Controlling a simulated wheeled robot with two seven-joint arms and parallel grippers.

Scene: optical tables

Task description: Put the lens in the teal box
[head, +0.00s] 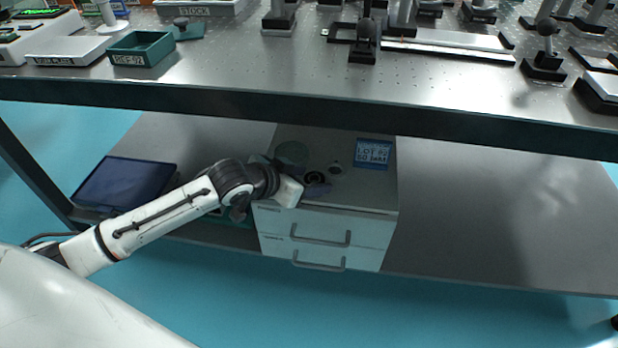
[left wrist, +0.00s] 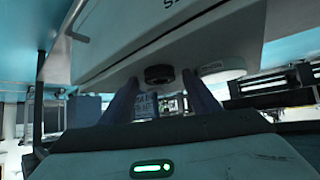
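A dark round ring-shaped piece (head: 315,177), which looks like the lens, lies on top of a white drawer cabinet (head: 345,232) on the lower shelf. The teal box (head: 141,60) stands open on the upper table at the left; its front bears a label. My left gripper (head: 308,186) is low over the cabinet top beside the dark ring. In the left wrist view its two fingers (left wrist: 164,98) are apart with nothing held between them, and the dark ring (left wrist: 158,74) shows just beyond them. My right gripper is not in view.
A dark blue case (head: 122,186) lies left. The lower shelf's right side is clear.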

